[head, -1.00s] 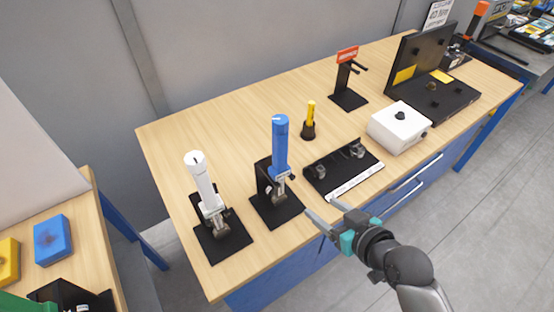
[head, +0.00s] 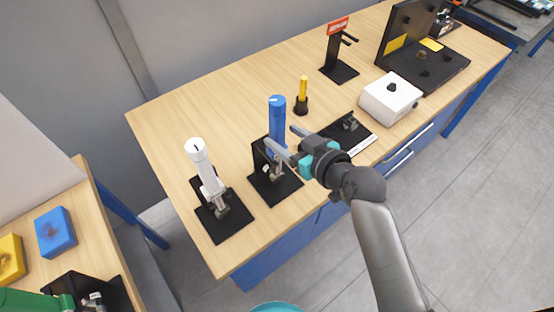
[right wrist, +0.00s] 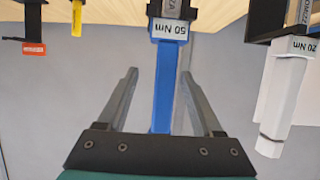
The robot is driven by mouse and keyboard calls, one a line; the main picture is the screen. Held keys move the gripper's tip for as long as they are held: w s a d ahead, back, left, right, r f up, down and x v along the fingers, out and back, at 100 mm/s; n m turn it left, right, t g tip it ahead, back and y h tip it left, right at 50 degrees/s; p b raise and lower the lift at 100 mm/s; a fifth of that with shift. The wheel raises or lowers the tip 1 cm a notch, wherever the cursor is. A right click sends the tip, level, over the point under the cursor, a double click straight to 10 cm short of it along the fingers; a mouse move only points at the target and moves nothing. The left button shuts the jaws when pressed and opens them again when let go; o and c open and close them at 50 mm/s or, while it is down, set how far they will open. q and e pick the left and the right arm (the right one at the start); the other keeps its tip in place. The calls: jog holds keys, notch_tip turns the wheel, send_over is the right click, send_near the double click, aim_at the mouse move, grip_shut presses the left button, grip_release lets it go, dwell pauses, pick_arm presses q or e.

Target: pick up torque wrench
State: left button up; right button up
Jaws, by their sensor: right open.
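Two torque wrenches stand upright in black stands on the wooden bench. The blue-handled one (head: 277,112) is in the middle. The white-handled one (head: 199,160) is left of it. My right gripper (head: 280,137) is open at the blue handle, with its fingers on either side. In the right wrist view the blue handle (right wrist: 170,85) with its "50 Nm" label lies between the two open fingers (right wrist: 160,72). The white handle (right wrist: 285,95) is apart, to the right. I cannot tell whether a finger touches the blue handle. My left gripper is not seen.
A yellow-handled tool (head: 303,88) stands behind the blue wrench. A black tray (head: 365,138), partly hidden by my right arm, and a white box (head: 390,98) are to the right.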

aim_at(270, 131)
jog(key=shift+s+a+x, duration=0.1)
jog(key=shift+a+x, duration=0.05)
jog(key=shift+x, duration=1)
jog(key=shift+s+a+x, duration=0.1)
jog(key=shift+a+x, duration=0.05)
jog(key=shift+x, duration=1)
jog(key=shift+w+a+f, duration=0.25)
jog(key=shift+w+a, duration=0.05)
jog(key=shift+w, duration=0.2)
grip_shut()
jog(key=shift+r, duration=0.15)
